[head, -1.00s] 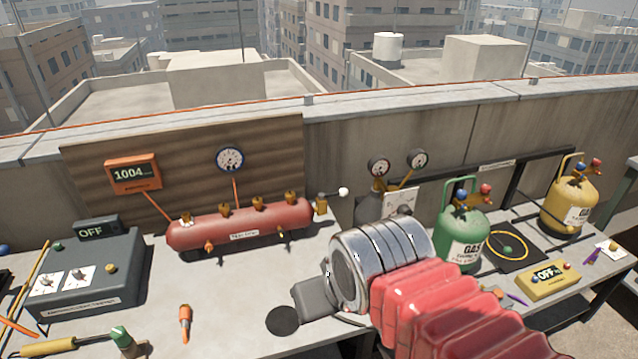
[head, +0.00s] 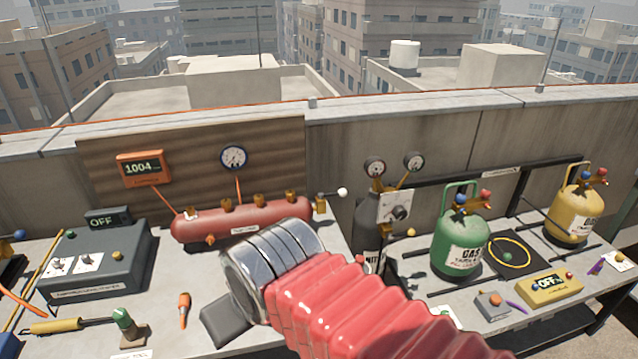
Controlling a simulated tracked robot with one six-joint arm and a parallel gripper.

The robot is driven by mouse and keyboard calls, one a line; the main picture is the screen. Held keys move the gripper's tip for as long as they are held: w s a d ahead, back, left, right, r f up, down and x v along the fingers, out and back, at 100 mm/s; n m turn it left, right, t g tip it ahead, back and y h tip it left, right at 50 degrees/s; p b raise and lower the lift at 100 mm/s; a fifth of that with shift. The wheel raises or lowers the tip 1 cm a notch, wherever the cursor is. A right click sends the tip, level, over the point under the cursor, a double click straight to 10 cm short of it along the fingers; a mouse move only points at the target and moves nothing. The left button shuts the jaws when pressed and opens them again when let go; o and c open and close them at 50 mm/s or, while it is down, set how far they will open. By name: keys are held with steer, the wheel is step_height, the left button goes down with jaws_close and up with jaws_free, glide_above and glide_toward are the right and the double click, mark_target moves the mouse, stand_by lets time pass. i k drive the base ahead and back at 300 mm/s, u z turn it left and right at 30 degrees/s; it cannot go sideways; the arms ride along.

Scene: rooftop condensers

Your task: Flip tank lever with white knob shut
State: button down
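The red tank (head: 240,222) lies along the back of the left table, below a brown panel. At its right end is a brass valve (head: 320,204). The lever with the white knob (head: 342,192) extends from this valve to the right, tilted slightly up. My arm's red sleeve and chrome rings reach in from the lower right and cover the front of the tank's right part.
A gauge (head: 233,158) and an orange display (head: 144,168) are above the tank. A grey box (head: 93,266) stands left. A dark cylinder (head: 369,228) stands right of the lever; green (head: 461,242) and yellow (head: 577,215) gas tanks are farther right. An orange-handled tool (head: 184,308) lies in front.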

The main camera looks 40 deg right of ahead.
mark_target(342, 193)
steer(key=u, duration=0.25)
steer(key=k, duration=1.75)
steer(key=z, duration=0.75)
steer(key=i, duration=1.2)
